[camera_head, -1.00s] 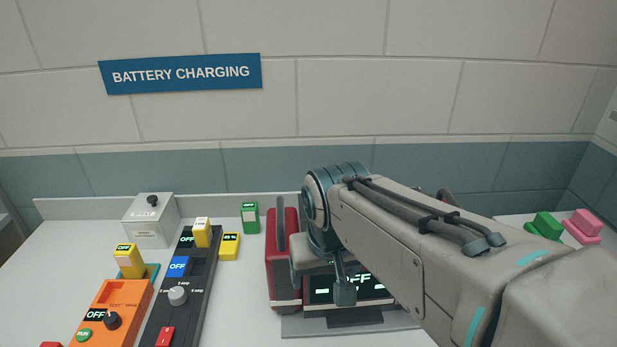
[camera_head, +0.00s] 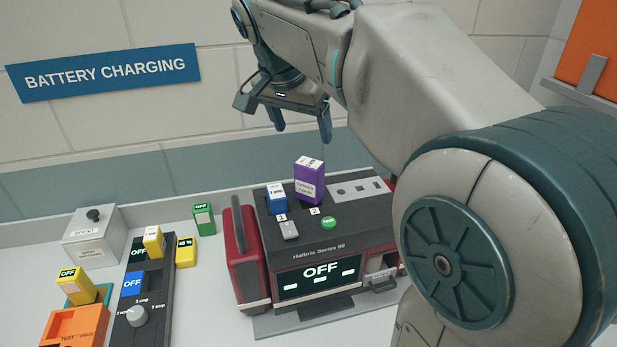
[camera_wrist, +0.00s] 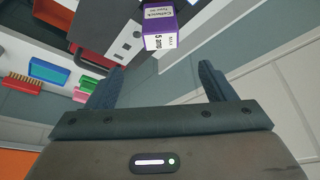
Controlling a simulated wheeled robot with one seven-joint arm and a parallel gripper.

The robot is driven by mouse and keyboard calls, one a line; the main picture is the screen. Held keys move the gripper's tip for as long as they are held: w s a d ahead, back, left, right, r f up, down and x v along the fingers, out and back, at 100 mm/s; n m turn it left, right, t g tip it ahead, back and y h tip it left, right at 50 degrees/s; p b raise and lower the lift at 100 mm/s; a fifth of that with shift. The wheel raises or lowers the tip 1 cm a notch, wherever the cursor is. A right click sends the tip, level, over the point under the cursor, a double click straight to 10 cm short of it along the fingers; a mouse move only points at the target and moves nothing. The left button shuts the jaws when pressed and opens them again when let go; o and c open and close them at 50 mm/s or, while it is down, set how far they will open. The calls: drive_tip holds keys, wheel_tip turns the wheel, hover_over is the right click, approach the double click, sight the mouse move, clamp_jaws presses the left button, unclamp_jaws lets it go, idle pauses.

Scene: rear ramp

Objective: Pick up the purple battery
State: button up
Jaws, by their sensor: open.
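The purple battery (camera_head: 309,182) stands upright in a slot on top of the red and black Halbrix Series 90 unit (camera_head: 318,250), with a white top and label. It also shows in the wrist view (camera_wrist: 158,24), at the top, beyond the fingertips, with "5 amp" on its end. My gripper (camera_head: 302,130) is open and empty above the battery, slightly to its left in the head view, apart from it. Its two fingers also show in the wrist view (camera_wrist: 161,82), with a clear gap between them.
A blue battery (camera_head: 276,198) sits in the slot left of the purple one. Left on the table are a green battery (camera_head: 204,219), a yellow battery (camera_head: 186,251), a black charger (camera_head: 142,305), an orange tester (camera_head: 75,327) and a grey box (camera_head: 94,240). The wall stands close behind.

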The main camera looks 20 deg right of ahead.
hover_over(309, 162)
drive_tip(key=s, duration=0.1)
drive_tip(key=f, duration=0.5)
drive_tip(key=shift+s+a, duration=0.2)
drive_tip(key=shift+a, duration=0.2)
drive_tip(key=shift+a+p+x, duration=0.15)
drive_tip(key=shift+p+x, duration=0.15)
drive_tip(key=shift+x, duration=1.1)
drive_tip(key=shift+a+p+x, duration=0.2)
drive_tip(key=shift+p+x, duration=0.05)
drive_tip(key=shift+x, duration=1.1)
drive_tip(key=shift+s+f, duration=0.2)
drive_tip(key=shift+s, duration=0.05)
drive_tip(key=shift+c, duration=0.3)
drive_tip(key=c, duration=1.4)
drive_tip(key=shift+o, duration=0.2)
drive_tip(key=shift+r, duration=0.15)
